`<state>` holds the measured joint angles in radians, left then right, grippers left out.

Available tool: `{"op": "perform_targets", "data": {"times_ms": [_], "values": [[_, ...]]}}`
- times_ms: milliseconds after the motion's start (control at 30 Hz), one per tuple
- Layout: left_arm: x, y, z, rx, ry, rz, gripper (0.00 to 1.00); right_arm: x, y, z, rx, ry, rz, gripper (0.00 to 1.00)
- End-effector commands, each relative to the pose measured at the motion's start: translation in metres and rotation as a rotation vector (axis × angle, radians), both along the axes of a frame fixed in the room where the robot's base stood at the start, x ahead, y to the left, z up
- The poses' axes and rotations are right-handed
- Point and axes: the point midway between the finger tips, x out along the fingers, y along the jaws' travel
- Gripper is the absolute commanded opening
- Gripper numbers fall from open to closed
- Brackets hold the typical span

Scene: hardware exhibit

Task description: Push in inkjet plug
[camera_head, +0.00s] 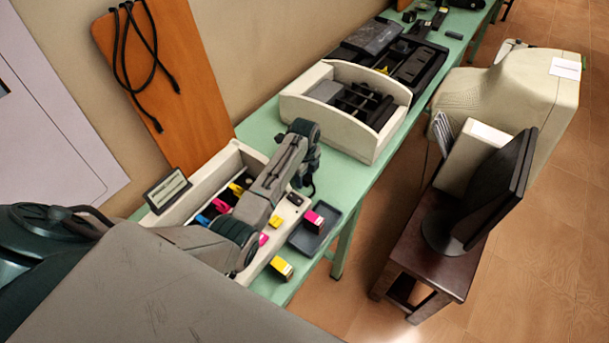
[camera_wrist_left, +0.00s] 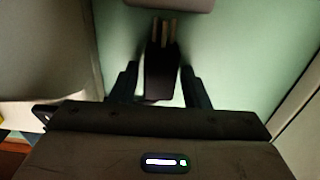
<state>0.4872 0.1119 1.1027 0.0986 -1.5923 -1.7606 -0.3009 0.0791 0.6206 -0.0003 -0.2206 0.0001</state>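My left gripper (camera_head: 305,185) points down beyond the inkjet printer, partly hidden by my own wrist. In the left wrist view its two fingers (camera_wrist_left: 159,70) stand on either side of a dark plug (camera_wrist_left: 161,78). Narrow gaps show beside the plug, so the fingers look open around it. The plug has pale prongs that point toward a pale part (camera_wrist_left: 170,5) at the top edge; they appear apart from it. The beige inkjet printer (camera_head: 208,176), with open body and coloured cartridges, is partly hidden by my arm. My right gripper is not in view.
A larger open beige printer (camera_head: 375,133) stands farther along the green table (camera_head: 262,122). A dark tray (camera_head: 312,238) and loose cartridges (camera_head: 281,268) lie near the front edge. A monitor (camera_head: 490,190) stands on a wooden stand (camera_head: 432,268) at right.

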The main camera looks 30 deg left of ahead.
Motion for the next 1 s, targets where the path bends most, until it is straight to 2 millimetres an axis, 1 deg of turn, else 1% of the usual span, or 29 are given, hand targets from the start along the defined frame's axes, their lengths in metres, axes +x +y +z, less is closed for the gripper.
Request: {"op": "perform_targets", "data": {"times_ms": [33, 67, 100, 200, 367, 600, 867, 900, 967, 1000], "values": [[0.000, 0.000, 0.000, 0.000, 0.000, 0.000, 0.31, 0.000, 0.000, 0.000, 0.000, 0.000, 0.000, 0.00], [0.000, 0.000, 0.000, 0.000, 0.000, 0.000, 0.25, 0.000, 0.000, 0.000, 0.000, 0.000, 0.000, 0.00], [0.000, 0.000, 0.000, 0.000, 0.000, 0.000, 0.18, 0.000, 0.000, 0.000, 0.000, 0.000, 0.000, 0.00], [0.000, 0.000, 0.000, 0.000, 0.000, 0.000, 0.00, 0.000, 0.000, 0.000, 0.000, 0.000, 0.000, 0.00], [0.000, 0.003, 0.001, 0.000, 0.000, 0.001, 0.00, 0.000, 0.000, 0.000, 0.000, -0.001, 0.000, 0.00], [0.005, 0.034, 0.002, 0.002, 0.000, 0.002, 0.00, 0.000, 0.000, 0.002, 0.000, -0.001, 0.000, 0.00], [0.006, 0.037, 0.002, 0.005, -0.003, 0.000, 0.00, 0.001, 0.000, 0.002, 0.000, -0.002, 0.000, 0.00], [0.006, 0.037, 0.002, 0.006, -0.003, 0.000, 0.35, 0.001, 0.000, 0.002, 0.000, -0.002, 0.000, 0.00], [0.006, 0.036, 0.002, 0.005, -0.004, 0.000, 0.47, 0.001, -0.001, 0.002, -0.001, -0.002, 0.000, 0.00], [0.006, 0.036, 0.002, 0.004, -0.003, 0.000, 0.51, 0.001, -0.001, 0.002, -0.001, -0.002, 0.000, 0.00]]}}
